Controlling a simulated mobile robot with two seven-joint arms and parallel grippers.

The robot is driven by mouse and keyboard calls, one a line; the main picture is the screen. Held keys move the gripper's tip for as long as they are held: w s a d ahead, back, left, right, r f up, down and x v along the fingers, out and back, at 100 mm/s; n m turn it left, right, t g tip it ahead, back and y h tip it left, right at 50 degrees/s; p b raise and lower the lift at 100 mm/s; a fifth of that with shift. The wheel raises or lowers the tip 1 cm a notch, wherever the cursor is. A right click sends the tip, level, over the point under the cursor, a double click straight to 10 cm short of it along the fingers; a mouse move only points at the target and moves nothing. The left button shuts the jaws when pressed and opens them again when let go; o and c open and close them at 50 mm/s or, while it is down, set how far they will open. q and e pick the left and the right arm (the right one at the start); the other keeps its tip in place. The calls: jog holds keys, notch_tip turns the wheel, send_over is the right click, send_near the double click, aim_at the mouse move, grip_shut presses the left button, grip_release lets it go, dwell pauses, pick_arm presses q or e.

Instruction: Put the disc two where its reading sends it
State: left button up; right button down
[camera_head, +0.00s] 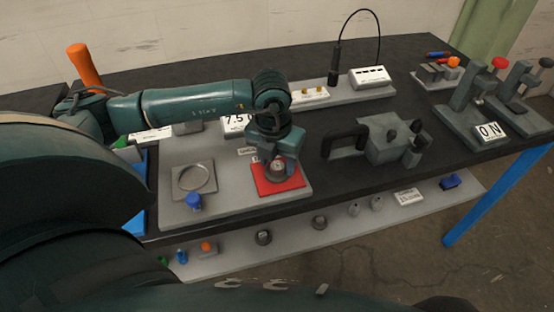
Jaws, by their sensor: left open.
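My left gripper (279,162) points down over the red pad (265,189) on the grey plate (228,210). A small grey round disc (277,170) sits between its fingers, above or on the pad; the fingers partly hide it. I cannot tell from this view whether it is disc two. A shallow round recess in a square plate (194,180) lies to the left, empty. My right gripper is not in view.
A blue knob (194,202) stands at the plate's front. A vise-like grey fixture with a black handle (385,140) is to the right. Several small parts lie on the lower shelf (330,240).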

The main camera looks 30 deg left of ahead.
aim_at(274, 176)
pick_arm(q)
notch_tip(274, 176, up, 12)
jog(key=s+b, duration=0.1)
jog(key=s+d+f+m+g+h, duration=0.2)
jog(key=s+d+h, duration=0.3)
jog(key=d, duration=0.5)
jog(key=s+d+f+m+g+h, duration=0.1)
jog(key=s+d+f+g+h, duration=0.15)
jog(key=d+h, duration=0.55)
jog(key=w+d+r+n+t+h, duration=0.1)
jog(key=d+r+n+t+h, duration=0.6)
jog(key=n+h, duration=0.15)
jog(key=w+a+f+n+t+y, duration=0.2)
jog(key=a+f+n+t+y, duration=0.2)
jog(key=f+n+t+y, duration=0.45)
jog(key=w+a+f+n+t+y, duration=0.3)
jog(key=a+f+n+t, duration=0.15)
jog(key=n, duration=0.65)
jog(key=s+a+f+n+g+y, duration=0.2)
jog(key=s+f, duration=0.3)
jog(key=f, duration=0.3)
jog(key=s+a+f+n+g+y, duration=0.1)
jog(key=s+f+n+g+y, duration=0.3)
jog(key=f, duration=0.4)
jog(key=shift+s+a+f, duration=0.15)
jog(key=shift+s+a, duration=0.2)
jog(key=shift+s, duration=0.1)
